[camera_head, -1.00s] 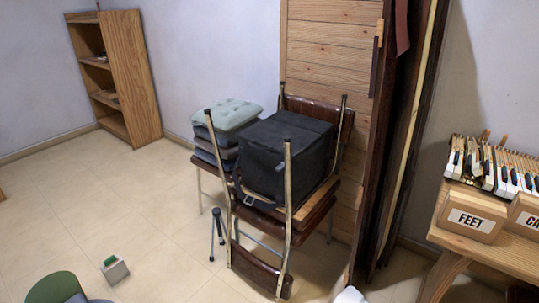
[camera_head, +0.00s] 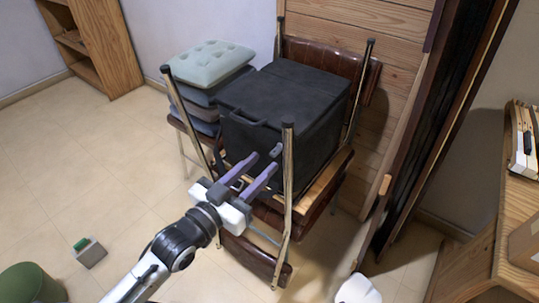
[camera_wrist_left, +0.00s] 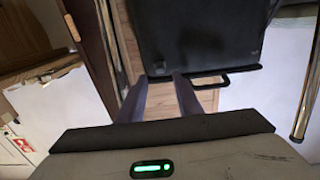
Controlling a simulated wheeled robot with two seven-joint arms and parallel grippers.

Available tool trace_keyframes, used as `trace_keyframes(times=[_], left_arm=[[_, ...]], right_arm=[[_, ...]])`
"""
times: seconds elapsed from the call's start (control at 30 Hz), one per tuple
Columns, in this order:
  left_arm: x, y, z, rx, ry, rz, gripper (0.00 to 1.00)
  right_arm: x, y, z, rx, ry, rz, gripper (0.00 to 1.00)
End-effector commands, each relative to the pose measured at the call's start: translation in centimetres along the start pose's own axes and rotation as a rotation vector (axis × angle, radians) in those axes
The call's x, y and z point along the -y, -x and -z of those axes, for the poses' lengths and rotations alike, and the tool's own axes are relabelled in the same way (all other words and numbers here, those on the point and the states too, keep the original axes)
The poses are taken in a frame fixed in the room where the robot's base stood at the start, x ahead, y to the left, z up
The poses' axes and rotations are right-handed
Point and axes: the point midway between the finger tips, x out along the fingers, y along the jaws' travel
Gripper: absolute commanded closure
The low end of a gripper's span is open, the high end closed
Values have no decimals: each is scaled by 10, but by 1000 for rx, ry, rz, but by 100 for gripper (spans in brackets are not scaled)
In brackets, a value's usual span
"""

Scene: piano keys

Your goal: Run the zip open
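A black box-shaped bag (camera_head: 285,100) rests on the stacked chairs, its lid closed. A dark strap handle (camera_head: 243,118) is on its front left edge; a handle loop (camera_wrist_left: 225,79) shows in the left wrist view. A small grey piece, perhaps the zip pull (camera_head: 276,152), is on the bag's front face. My left gripper (camera_head: 262,164) is open, its purple fingers pointing at the bag's front. In the left wrist view the open fingers (camera_wrist_left: 160,80) straddle a small grey piece at the bag's edge; contact cannot be told. My right gripper is out of view.
Metal chair legs (camera_head: 287,180) rise close beside my left gripper. Folded cushions (camera_head: 208,65) are stacked left of the bag. Tall dark boards (camera_head: 440,130) lean at the right, near a wooden bench (camera_head: 510,225). The floor at left is mostly clear.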

Motion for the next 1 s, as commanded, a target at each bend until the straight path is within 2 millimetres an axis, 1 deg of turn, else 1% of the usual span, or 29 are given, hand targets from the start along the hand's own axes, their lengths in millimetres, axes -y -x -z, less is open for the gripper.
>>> trace_keyframes(times=[0.03, 0.1, 0.23, 0.4, 0.63, 0.67, 0.7, 0.83, 1.0], left_arm=[[0, -11, 0, -2, 0, 0, 68], [0, -22, 0, -2, 0, 0, 68], [0, -37, 0, -1, 0, 0, 68], [0, -45, 0, 1, -1, 0, 68], [0, -46, 0, 1, -1, 0, 68], [0, -45, 0, 1, -1, 0, 71], [0, -45, 0, 1, -1, 0, 78], [0, -45, 0, 1, -1, 1, 100], [0, -45, -1, 1, -1, 0, 100]], right_arm=[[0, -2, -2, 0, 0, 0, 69], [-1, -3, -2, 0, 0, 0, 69], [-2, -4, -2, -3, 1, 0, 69], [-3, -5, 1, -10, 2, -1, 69], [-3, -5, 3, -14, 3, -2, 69], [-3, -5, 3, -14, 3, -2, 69], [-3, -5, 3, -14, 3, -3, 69], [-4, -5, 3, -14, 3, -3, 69], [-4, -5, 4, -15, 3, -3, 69]])
